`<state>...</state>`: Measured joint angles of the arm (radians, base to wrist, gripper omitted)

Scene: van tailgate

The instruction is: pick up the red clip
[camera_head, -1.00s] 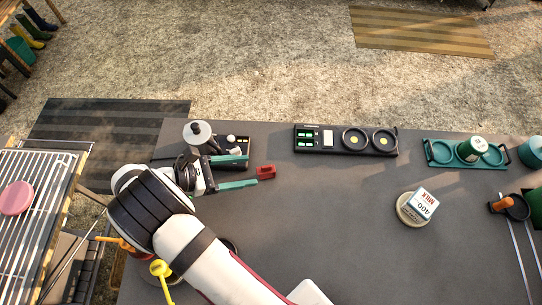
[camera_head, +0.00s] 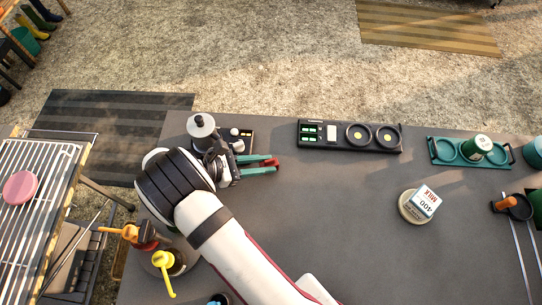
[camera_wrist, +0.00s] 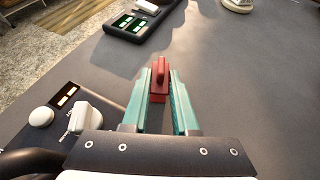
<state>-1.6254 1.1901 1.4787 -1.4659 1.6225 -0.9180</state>
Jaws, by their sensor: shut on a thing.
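The red clip (camera_head: 276,163) is between the green fingertips of my gripper (camera_head: 273,165), over the left part of the grey table. In the wrist view the red clip (camera_wrist: 159,78) stands upright between the ends of the two green fingers (camera_wrist: 159,95). My gripper is shut on it. Whether the clip touches the table is hard to tell.
A black tray with round wells (camera_head: 350,149) lies to the right of the clip. A milk carton (camera_head: 427,200) stands on a round tin (camera_head: 409,210) at right. The table's middle is clear.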

